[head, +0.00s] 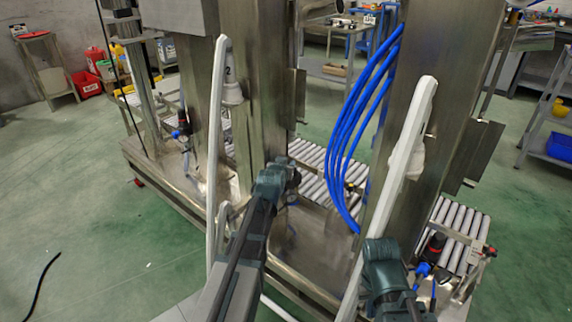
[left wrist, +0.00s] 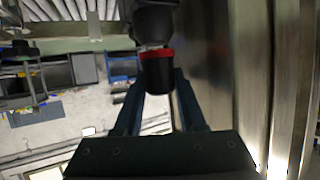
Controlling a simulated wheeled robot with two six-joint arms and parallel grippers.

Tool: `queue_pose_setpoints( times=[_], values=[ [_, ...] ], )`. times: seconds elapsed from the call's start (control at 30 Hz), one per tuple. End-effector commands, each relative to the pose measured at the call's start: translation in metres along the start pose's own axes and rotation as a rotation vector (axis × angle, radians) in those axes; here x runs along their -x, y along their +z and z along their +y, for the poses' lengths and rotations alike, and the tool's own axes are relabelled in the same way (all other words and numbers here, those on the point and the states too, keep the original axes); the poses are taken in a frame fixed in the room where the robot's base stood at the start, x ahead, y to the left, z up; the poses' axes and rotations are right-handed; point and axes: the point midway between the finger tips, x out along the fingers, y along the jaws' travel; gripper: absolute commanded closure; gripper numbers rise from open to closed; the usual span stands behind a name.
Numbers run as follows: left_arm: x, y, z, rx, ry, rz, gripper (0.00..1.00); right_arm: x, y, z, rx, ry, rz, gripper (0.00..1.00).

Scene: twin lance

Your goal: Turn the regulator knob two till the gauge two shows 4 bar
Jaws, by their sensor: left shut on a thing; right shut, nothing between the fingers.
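The regulator knob (left wrist: 157,72) is black with a red ring above it, in the left wrist view. My left gripper (left wrist: 158,95) has its two fingers on either side of it and is shut on it. In the head view my left gripper (head: 287,176) reaches to the middle steel column, and its own wrist hides the knob. My right gripper (head: 408,306) is low at the right, shut and empty. No readable face of gauge two shows in either view.
Steel columns (head: 262,90) and white curved lances (head: 216,130) stand close to both arms. Blue hoses (head: 352,130) hang between the columns. Another red and black regulator (head: 435,245) is at the right, beside a roller conveyor (head: 458,225). The green floor at left is mostly open.

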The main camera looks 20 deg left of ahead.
Motion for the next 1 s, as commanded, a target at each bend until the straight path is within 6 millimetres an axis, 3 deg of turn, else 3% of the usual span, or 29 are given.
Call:
queue_pose_setpoints(
  times=[0.07, 0.1, 0.17, 0.67, 1.0],
  values=[
    [0.000, 0.000, 0.000, -0.001, -0.001, 0.000, 1.00, 0.000, 0.000, 0.000, 0.000, 0.000, 0.000, 1.00],
    [0.000, 0.000, 0.000, -0.002, -0.001, 0.000, 0.59, 0.000, 0.000, 0.000, 0.000, 0.000, 0.000, 1.00],
    [0.000, 0.000, 0.000, -0.002, 0.000, 0.000, 0.48, 0.000, 0.000, 0.000, 0.000, 0.000, 0.000, 1.00],
    [0.009, -0.001, 0.001, -0.001, 0.001, 0.000, 0.47, 0.005, 0.000, 0.001, -0.001, 0.000, 0.000, 1.00],
    [0.058, -0.007, 0.004, -0.002, 0.003, 0.000, 0.47, 0.028, 0.002, 0.003, -0.005, 0.003, -0.002, 1.00]
  ],
)
